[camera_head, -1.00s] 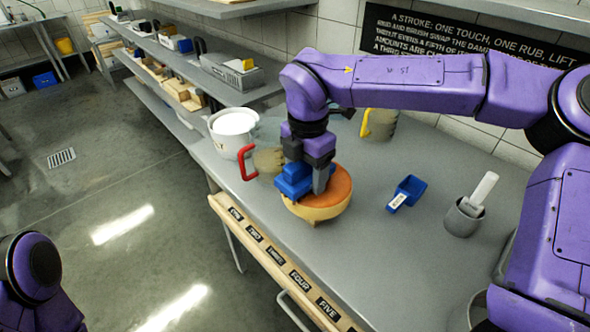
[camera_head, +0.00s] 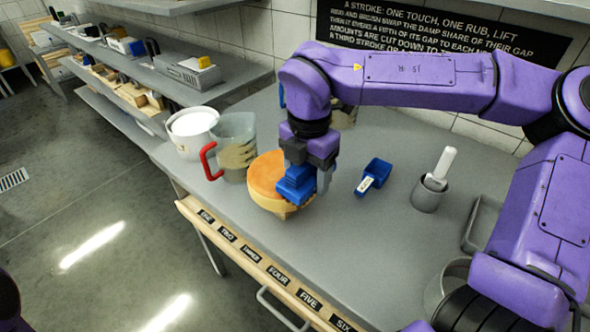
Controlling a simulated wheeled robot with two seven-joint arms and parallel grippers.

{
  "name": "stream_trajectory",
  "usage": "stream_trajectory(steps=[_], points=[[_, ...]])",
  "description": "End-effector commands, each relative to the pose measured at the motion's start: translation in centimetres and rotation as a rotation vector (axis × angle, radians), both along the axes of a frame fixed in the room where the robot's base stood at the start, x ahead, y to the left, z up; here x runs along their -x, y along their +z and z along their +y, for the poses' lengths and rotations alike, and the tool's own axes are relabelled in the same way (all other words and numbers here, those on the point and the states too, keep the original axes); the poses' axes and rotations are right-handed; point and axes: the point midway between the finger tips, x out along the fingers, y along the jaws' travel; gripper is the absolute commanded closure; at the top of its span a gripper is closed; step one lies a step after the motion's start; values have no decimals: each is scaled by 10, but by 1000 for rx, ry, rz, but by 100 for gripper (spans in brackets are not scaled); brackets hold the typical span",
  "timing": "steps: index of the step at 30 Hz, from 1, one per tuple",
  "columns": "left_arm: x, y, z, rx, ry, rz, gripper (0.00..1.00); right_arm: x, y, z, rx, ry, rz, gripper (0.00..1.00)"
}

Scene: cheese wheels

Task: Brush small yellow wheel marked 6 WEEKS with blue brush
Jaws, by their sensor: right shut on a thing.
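A small cheese wheel (camera_head: 265,172) with an orange top and yellow side stands on the grey bench. No age mark can be read on it from here. My right gripper (camera_head: 309,172) points down over the wheel's right side and is shut on the blue brush (camera_head: 295,187). The brush overlaps the right part of the wheel's top in the picture; I cannot tell whether it touches. The brush's lower side and the wheel's right edge are partly hidden. My left gripper is out of view; only a bit of my left arm shows at the lower left corner.
A clear jug with a red handle (camera_head: 208,160) and a white bucket (camera_head: 192,147) stand left of the wheel. A blue scoop (camera_head: 375,173) and a grey cup (camera_head: 427,197) with a white-handled tool stand to the right.

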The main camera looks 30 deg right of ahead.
Motion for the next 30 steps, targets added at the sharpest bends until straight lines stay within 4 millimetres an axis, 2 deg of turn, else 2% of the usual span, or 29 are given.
stream_trajectory(steps=[11, 25, 30], points=[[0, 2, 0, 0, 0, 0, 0, 3, 2, -2, 0, 0, 0, 58], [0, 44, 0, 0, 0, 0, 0, 3, 57, -2, 1, 0, -1, 58], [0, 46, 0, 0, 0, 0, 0, 3, 61, -2, 0, 0, 1, 58]])
